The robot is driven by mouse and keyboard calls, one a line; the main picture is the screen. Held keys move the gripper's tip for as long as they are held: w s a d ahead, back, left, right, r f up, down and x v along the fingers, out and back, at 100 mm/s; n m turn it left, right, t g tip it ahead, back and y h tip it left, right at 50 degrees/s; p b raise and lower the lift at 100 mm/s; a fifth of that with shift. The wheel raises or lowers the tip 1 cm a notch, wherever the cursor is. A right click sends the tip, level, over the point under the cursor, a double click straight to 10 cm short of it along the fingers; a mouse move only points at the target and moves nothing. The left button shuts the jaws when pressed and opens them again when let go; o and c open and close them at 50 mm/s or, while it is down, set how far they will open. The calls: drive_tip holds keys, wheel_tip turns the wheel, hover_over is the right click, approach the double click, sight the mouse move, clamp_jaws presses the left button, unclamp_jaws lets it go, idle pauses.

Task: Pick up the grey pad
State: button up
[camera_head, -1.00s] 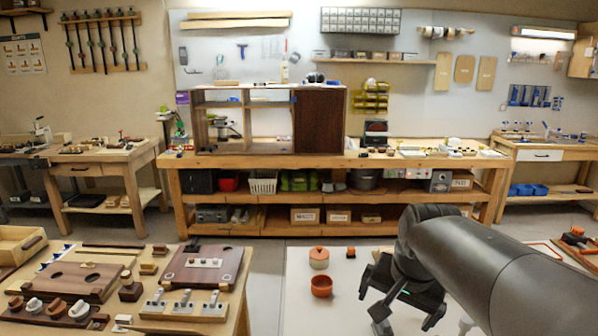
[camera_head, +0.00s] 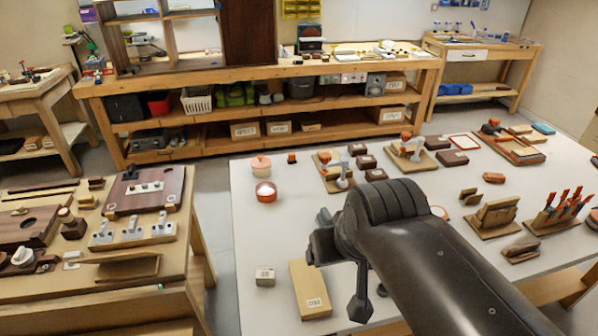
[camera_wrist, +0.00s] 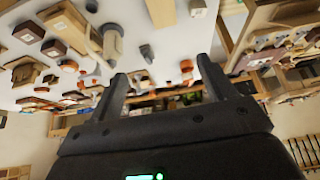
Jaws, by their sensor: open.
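My gripper (camera_wrist: 165,85) is open in the wrist view, with its two dark fingers apart and nothing held between them. In the head view my gripper (camera_head: 338,255) hangs over the front left part of the white table (camera_head: 225,190), partly hidden by my arm. I cannot make out a grey pad with certainty. My arm hides part of the tabletop.
An orange pot (camera_head: 265,192) and several brown fixtures sit farther back. A wooden workbench (camera_head: 150,290) is at left, with a floor gap between.

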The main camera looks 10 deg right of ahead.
drive_tip(key=shift+c, duration=0.9)
